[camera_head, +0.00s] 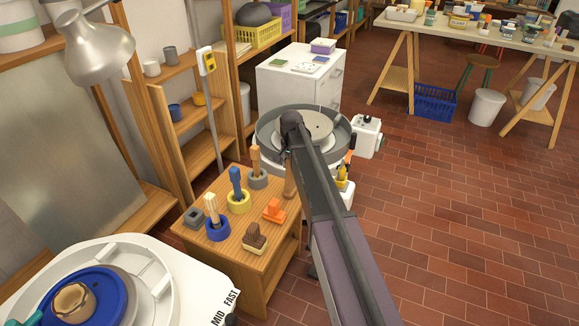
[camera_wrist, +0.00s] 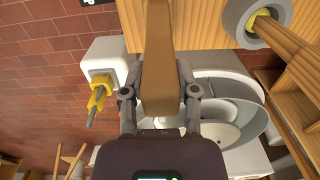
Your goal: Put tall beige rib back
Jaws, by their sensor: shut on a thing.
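A tall tan-brown flat piece, which looks like the beige rib (camera_wrist: 158,60), stands between the fingers of my gripper (camera_wrist: 161,72) in the wrist view. The fingers are shut on its two sides. In the head view part of this piece (camera_head: 290,182) shows just left of my arm, by the right edge of the wooden stand (camera_head: 235,248); my arm hides my gripper there. On the stand, a grey ring holder (camera_head: 258,181) holds a tan tool, a yellow one (camera_head: 239,203) a blue tool, and a blue one (camera_head: 218,231) a pale beige tool.
An orange piece (camera_head: 274,210), a brown block (camera_head: 255,238) and a grey block (camera_head: 194,217) also occupy the stand. A pottery wheel (camera_head: 268,130) lies behind my arm, another wheel (camera_head: 150,285) at front left. The tiled floor (camera_head: 470,220) at right is open.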

